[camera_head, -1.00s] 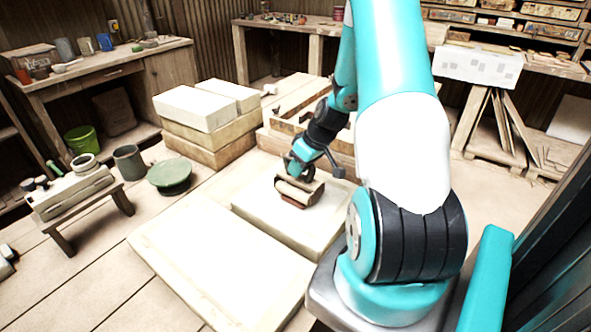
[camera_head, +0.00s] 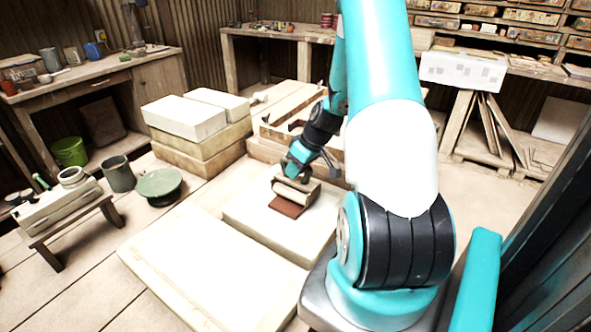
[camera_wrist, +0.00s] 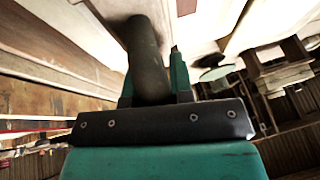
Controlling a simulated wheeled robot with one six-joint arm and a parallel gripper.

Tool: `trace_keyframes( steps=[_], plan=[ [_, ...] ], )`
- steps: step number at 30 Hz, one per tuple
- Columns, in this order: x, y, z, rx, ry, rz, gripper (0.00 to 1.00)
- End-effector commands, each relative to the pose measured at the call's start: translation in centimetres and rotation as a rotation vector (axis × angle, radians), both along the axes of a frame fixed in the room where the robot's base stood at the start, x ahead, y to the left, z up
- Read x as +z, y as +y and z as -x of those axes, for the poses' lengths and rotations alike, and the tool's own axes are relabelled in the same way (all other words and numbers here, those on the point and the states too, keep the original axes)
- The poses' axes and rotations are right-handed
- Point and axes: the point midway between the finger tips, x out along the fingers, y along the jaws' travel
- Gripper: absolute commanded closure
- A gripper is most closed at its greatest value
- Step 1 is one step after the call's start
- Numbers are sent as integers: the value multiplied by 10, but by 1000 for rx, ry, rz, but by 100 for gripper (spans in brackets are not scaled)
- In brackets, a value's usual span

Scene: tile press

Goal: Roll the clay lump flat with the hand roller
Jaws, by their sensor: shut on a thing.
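My gripper (camera_head: 293,168) is shut on the hand roller (camera_head: 297,190), whose pale cylinder lies across the clay. In the wrist view a dark round handle (camera_wrist: 147,60) runs between the gripper's two teal fingers (camera_wrist: 155,88). The clay (camera_head: 287,207) is a reddish-brown patch that looks low and flat. Its near part shows in front of the roller, and its far part is hidden beneath or behind it. The clay rests on a pale slab (camera_head: 265,226). The roller appears to touch the clay, but the exact contact is hidden.
A larger pale board (camera_head: 200,270) lies in front and left of the slab. Stacked pale blocks (camera_head: 200,155) and a wooden mould-like frame (camera_head: 262,140) stand behind. A green round stand (camera_head: 160,184) and a low bench (camera_head: 75,217) are at left. Open floor lies at right.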

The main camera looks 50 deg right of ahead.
Motion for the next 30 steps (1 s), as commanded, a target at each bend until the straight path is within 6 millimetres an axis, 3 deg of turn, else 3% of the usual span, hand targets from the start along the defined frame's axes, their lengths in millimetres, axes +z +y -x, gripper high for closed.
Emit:
trace_keyframes(
  steps=[16,30],
  plan=[
    [68,0,-1,-1,-2,1,100],
    [69,0,-1,0,-2,1,100]
  ],
)
